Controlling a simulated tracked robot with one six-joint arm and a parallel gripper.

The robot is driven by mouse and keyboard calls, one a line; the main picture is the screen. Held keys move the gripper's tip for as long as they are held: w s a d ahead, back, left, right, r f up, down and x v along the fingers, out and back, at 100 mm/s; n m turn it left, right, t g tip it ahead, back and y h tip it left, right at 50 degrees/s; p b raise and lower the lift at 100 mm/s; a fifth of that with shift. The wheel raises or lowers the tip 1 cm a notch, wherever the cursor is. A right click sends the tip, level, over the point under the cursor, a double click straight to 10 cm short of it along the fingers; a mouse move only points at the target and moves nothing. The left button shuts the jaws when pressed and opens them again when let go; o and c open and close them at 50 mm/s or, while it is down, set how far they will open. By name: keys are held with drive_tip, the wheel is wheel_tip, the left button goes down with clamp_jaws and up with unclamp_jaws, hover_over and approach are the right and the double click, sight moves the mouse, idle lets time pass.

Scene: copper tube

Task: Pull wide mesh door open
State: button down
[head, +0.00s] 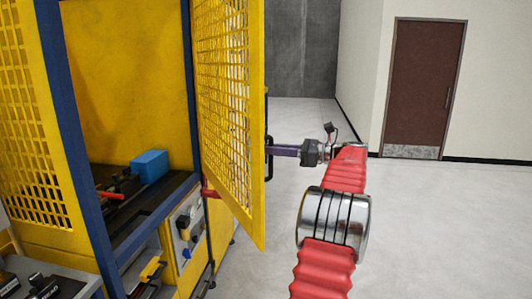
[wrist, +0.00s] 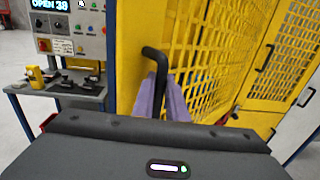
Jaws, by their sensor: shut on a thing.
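The wide yellow mesh door (head: 225,90) stands swung out from the blue-framed machine, seen at a steep angle in the head view. Its black bar handle (head: 268,176) is on the far face, near the door's free edge. My gripper (head: 272,150) reaches it from the right and is shut on the handle. In the wrist view, the purple fingers of my gripper (wrist: 164,95) close around the black handle (wrist: 155,58), whose bent upper end sticks out above them. The lower part of the handle is hidden by the fingers and wrist housing.
The machine's open bay holds a blue block (head: 150,165) and dark tooling. A control panel (head: 187,228) sits below. In the wrist view, a grey control box (wrist: 68,30) stands left and another mesh panel (wrist: 285,60) right. Grey floor right is clear.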

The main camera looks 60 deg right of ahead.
drive_tip(key=shift+s+d, duration=0.45)
drive_tip(key=shift+d, duration=0.35)
drive_tip(key=c, duration=1.8)
unclamp_jaws()
drive_tip(key=shift+o, duration=0.2)
drive_tip(key=shift+s, duration=0.1)
drive_tip(key=v, duration=1.3)
drive_tip(key=shift+s, duration=0.3)
drive_tip(key=shift+f, duration=0.1)
drive_tip(key=shift+c, duration=0.2)
